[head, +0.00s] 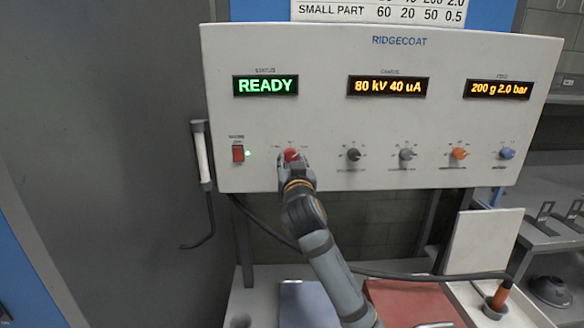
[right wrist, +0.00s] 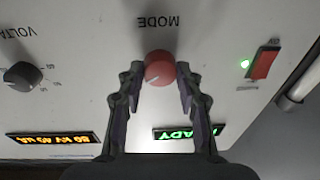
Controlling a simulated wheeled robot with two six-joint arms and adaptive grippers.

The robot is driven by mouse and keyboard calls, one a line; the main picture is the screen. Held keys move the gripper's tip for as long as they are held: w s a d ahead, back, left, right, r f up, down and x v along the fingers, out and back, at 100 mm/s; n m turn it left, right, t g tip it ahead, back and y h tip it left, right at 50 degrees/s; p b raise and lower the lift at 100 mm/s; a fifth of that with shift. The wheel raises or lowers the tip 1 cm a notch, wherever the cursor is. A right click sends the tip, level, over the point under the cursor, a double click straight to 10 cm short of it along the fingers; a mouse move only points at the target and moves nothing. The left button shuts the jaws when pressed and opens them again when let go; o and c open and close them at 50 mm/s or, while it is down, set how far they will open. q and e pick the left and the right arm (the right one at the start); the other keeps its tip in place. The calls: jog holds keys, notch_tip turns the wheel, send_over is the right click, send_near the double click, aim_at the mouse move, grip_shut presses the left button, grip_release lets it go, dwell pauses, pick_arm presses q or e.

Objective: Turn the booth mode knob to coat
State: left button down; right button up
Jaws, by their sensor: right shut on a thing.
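The booth mode knob is the red knob (head: 291,154) on the front of the pale RIDGECOAT panel (head: 330,120). In the right wrist view, which is upside down, the red knob (right wrist: 159,67) sits by the printed word MODE. My right gripper (head: 294,163) reaches up to the panel from below. Its two fingers (right wrist: 160,76) stand on either side of the knob, shut on it. The marks around the knob are too small or hidden to read, so I cannot tell its setting. The status display (head: 265,86) reads READY. My left gripper is not in view.
A lit red rocker switch (head: 238,153) is left of the knob. A black knob (head: 353,154), a grey knob (head: 407,154), an orange knob (head: 459,153) and a blue knob (head: 507,153) are in a row to its right. A cable (head: 400,275) hangs below the panel.

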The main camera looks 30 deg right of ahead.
jog(key=shift+m, duration=0.3)
jog(key=o, duration=1.2)
jog(key=shift+w, duration=0.1)
jog(key=v, duration=0.7)
jog(key=shift+s+a, duration=0.15)
jog(key=shift+s, duration=0.15)
jog(key=shift+f, duration=0.1)
